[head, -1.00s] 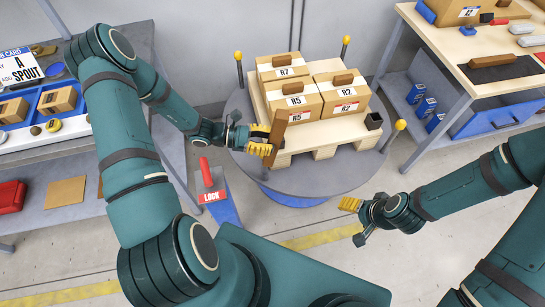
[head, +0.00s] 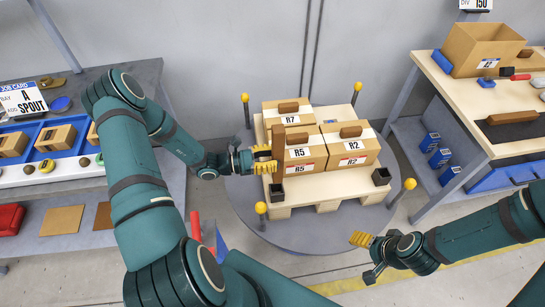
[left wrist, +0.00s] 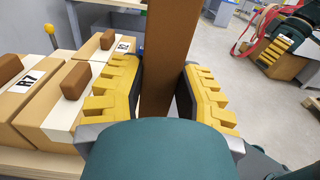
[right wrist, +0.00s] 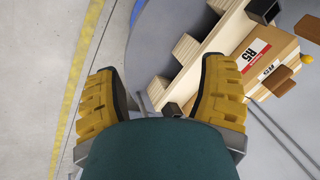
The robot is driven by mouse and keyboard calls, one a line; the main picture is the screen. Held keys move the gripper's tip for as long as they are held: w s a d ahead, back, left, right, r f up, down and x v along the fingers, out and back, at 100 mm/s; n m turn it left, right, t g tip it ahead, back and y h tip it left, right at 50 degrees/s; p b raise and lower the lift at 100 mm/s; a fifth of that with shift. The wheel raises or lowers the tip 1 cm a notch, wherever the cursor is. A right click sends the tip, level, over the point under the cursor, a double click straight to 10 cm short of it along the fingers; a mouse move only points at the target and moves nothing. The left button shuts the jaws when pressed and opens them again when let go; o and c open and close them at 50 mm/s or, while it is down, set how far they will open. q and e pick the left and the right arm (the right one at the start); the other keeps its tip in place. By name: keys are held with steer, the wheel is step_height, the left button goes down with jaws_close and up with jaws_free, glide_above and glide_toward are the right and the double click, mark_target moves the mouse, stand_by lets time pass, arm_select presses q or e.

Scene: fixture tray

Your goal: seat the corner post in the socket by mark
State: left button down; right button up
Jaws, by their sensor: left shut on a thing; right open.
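The brown corner post (head: 279,141) is upright beside the R5 carton at the pallet's left front. My left gripper (head: 263,161) is shut on it; the left wrist view shows the post (left wrist: 168,60) between the yellow fingers (left wrist: 160,95). Its lower end is hard to make out, and I cannot tell whether it touches the dark socket (head: 276,193) below. Another dark square socket (head: 381,176) is at the pallet's right front corner, empty. My right gripper (head: 366,256) is open and empty, in front of the turntable. I cannot make out a mark at either socket.
The pallet (head: 330,196) carries cartons labelled R7, R5 and R2 (head: 350,160) on a round grey turntable (head: 330,235). Yellow-topped pegs (head: 410,184) stand around its rim. A bench (head: 450,100) is at the right, shelves (head: 110,190) at the left.

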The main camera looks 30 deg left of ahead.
arm_select(q)
steer(key=shift+f+b, duration=2.2)
steer(key=shift+f, duration=0.7)
step_height(320, 180, down, 7)
steer(key=b, duration=0.5)
stand_by(2.1)
steer(key=c, duration=0.6)
jaws_free()
steer(key=shift+c, duration=0.2)
steer(key=v, duration=1.2)
